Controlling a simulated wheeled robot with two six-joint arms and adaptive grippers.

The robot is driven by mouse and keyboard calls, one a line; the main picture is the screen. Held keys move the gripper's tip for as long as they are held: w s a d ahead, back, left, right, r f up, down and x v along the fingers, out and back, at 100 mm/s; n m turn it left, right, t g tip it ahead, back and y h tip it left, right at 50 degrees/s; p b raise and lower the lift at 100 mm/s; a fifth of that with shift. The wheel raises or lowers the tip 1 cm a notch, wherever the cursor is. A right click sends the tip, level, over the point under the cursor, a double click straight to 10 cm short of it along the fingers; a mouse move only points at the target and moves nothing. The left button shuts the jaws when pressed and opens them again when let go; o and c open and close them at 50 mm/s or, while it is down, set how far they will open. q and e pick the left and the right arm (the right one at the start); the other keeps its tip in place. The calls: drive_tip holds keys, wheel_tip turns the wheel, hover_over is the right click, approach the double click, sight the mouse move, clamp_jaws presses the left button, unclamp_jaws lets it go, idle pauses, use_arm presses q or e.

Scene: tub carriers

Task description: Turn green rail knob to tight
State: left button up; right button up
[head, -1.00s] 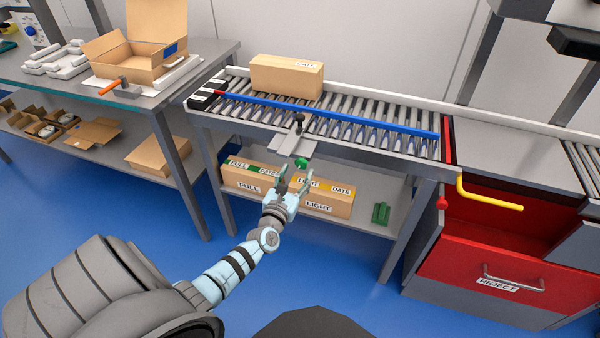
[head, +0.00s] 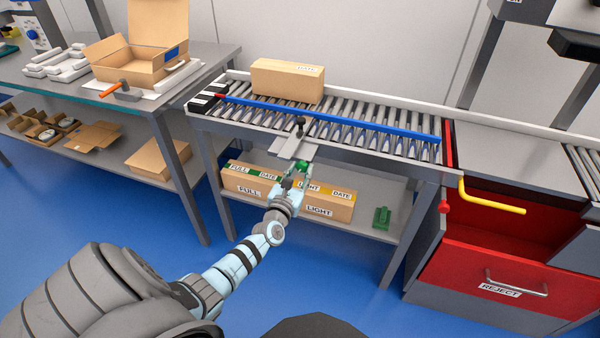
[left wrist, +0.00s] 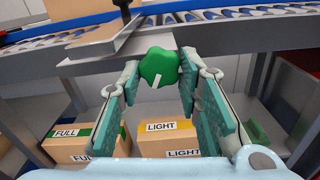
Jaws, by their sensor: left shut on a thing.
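The green rail knob (head: 304,166) sits below a grey bracket plate (head: 293,148) at the front edge of the roller conveyor. It also shows in the left wrist view (left wrist: 159,65), lobed, with a white mark at its lower front pointing down and slightly left. My left gripper (head: 297,173) reaches up to it from below. In the left wrist view its fingers (left wrist: 158,78) stand on either side of the knob, shut on it. The blue guide rail (head: 340,122) runs along the conveyor above. My right gripper is out of view.
A closed carton (head: 287,80) lies on the rollers behind the rail. Boxes labelled FULL (head: 248,190) and LIGHT (head: 319,210) stand on the shelf below, near my gripper. A red reject drawer (head: 490,265) with a yellow handle (head: 490,204) above it is at right.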

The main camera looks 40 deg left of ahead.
use_arm(q)
drive_tip(key=m, duration=0.4)
drive_tip(key=m+p, duration=0.1)
drive_tip(key=m, duration=0.3)
drive_tip(key=shift+a+r+m, duration=0.1)
drive_tip(key=shift+a+m, duration=0.05)
drive_tip(key=shift+m, duration=0.15)
drive_tip(key=m, duration=0.3)
drive_tip(key=shift+m+p, duration=0.3)
drive_tip(key=shift+p, duration=0.1)
drive_tip(key=m, duration=0.2)
drive_tip(key=m+p, duration=0.1)
drive_tip(key=m, duration=0.1)
drive_tip(key=shift+r+m, duration=0.2)
drive_tip(key=shift+m, duration=0.1)
drive_tip(key=m+p, duration=0.2)
drive_tip(key=m, duration=0.5)
drive_tip(key=shift+r, duration=0.15)
drive_tip(key=m+p, duration=0.1)
drive_tip(key=m, duration=0.2)
drive_tip(key=shift+m, duration=0.3)
drive_tip(key=shift+m+p, duration=0.3)
drive_tip(key=shift+m, duration=1.4)
